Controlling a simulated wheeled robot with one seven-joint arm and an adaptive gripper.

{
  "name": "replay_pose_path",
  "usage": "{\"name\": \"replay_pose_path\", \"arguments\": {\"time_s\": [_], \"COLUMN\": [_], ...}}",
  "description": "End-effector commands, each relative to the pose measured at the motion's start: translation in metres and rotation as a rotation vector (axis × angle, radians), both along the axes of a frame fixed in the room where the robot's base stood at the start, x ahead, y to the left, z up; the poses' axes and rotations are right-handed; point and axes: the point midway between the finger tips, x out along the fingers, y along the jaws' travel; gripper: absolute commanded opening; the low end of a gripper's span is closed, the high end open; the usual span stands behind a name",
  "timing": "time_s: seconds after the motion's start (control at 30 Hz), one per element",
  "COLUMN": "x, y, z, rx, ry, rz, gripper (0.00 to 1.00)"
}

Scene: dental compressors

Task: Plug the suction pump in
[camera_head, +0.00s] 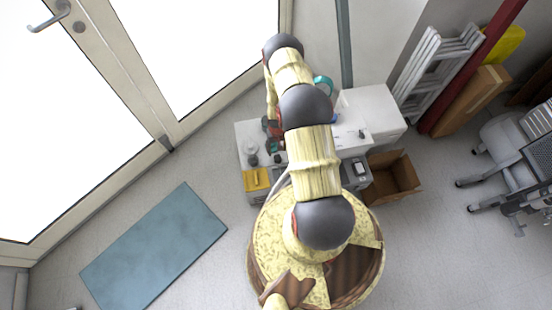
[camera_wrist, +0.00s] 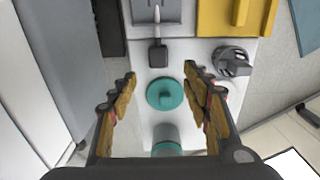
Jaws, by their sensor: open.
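My gripper (camera_wrist: 160,74) is open and empty, its two fingers spread in the wrist view. In the head view my gripper (camera_head: 272,135) hangs over the white work surface (camera_head: 244,130). A dark plug-like piece (camera_wrist: 157,54) with a pale cable running from its top lies just beyond the fingertips. A round teal piece (camera_wrist: 164,94) shows between the fingers, with a teal and grey cylinder (camera_wrist: 166,140) behind it towards my palm. A grey, round-topped device (camera_wrist: 233,62) with dark parts sits to the right. I cannot tell for certain which piece is the suction pump.
A yellow tray (camera_head: 257,180) lies at the near end of the surface. A white cabinet (camera_head: 375,110) and an open cardboard box (camera_head: 392,177) stand to the right. A blue-grey mat (camera_head: 155,245) lies on clear floor at the left, near the glass doors.

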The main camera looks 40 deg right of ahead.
Motion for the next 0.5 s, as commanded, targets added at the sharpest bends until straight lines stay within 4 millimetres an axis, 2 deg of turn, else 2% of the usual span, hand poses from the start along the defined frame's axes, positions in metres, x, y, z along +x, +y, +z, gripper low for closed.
{"name": "replay_pose_path", "arguments": {"time_s": [0.2, 0.5], "x": [0.0, 0.0], "y": [0.0, 0.0], "z": [-0.002, -0.027], "rx": [0.0, 0.0], "ry": [0.0, 0.0], "rz": [0.0, 0.0], "gripper": [0.48, 0.48]}}
